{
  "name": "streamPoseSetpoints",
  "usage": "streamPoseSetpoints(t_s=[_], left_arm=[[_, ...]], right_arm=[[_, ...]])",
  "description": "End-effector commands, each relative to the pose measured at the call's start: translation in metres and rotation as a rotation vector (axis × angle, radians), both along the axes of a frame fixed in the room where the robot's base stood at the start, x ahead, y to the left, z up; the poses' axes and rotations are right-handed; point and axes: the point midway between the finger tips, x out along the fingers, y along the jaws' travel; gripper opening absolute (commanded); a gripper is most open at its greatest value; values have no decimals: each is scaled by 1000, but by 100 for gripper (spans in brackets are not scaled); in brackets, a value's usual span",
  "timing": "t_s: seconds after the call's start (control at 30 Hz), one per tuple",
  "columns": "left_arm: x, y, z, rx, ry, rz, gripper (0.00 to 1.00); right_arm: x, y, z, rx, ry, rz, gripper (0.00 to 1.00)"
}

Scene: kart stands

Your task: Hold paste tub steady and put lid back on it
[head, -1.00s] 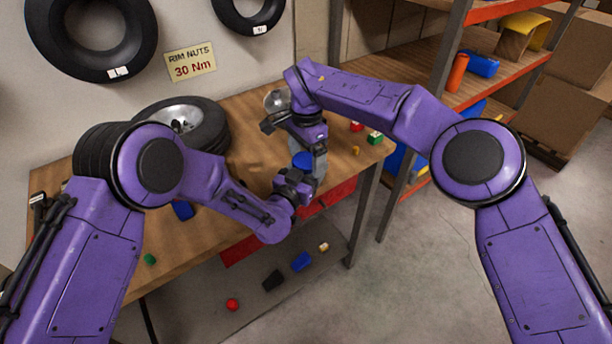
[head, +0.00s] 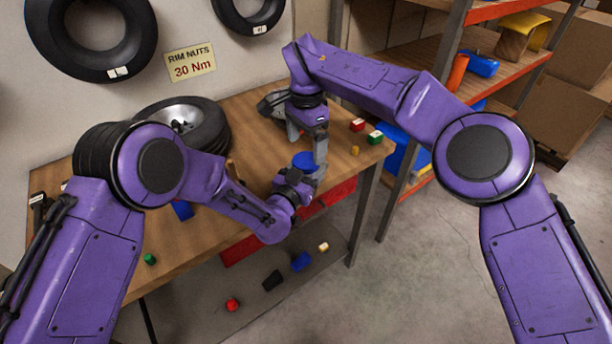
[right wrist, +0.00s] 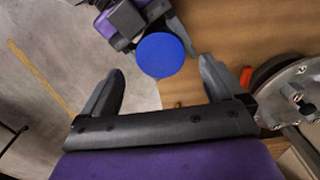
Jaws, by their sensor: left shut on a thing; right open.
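The paste tub shows mainly as a round, flat blue top (head: 303,160), seen face-on in the right wrist view (right wrist: 160,55). The blue looks like one unbroken disc, so it may be the lid lying on the tub; the tub's wall is hidden. My left gripper (head: 298,177) is shut on the tub from the near side, at the front edge of the table. My right gripper (head: 306,142) is open just above the blue top, its fingers pointing down. In the right wrist view its fingers (right wrist: 161,68) stand apart on both sides of the disc, not touching it.
A wheel (head: 185,125) lies on the wooden table (head: 250,115) at the back left. Small red (head: 357,125) and green (head: 375,138) blocks stand at the right end. An orange-edged shelf (head: 500,75) stands to the right. Several small pieces lie below the table.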

Motion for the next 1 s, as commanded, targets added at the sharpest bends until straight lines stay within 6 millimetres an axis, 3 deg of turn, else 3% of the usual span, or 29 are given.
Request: streamPoseSetpoints(t_s=[0.53, 1.0], left_arm=[[0, 0, -1, 0, 1, 0, 0], [0, 0, -1, 1, 2, 0, 0]], right_arm=[[0, 0, 5, -1, -1, -1, 100], [0, 0, 74, -1, -1, 0, 100]])
